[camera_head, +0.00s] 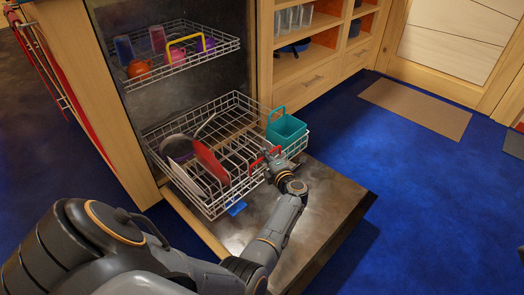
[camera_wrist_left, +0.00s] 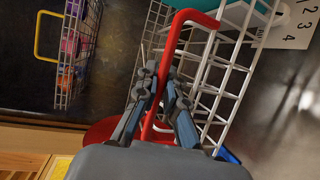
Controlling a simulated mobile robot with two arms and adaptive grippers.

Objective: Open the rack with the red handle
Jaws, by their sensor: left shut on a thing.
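The lower dish rack (camera_head: 245,148) of the open dishwasher is slid partly out over the lowered door. Its red handle (camera_wrist_left: 180,50) is a bent bar on the front side of the rack; a small part of it shows in the head view (camera_head: 256,162). My left gripper (camera_head: 272,160) is at the rack's front, shut on the red handle. In the left wrist view the two fingers (camera_wrist_left: 160,92) close around the bar. The upper rack (camera_head: 200,52) has a yellow handle (camera_head: 184,38) and sits inside the machine. My right gripper is in neither view.
The lower rack holds a red plate (camera_head: 210,162), a pan (camera_head: 178,148) and a teal basket (camera_head: 286,128). Cups stand in the upper rack. The lowered door (camera_head: 325,195) lies flat below the rack. The blue floor (camera_head: 420,200) is clear at the right.

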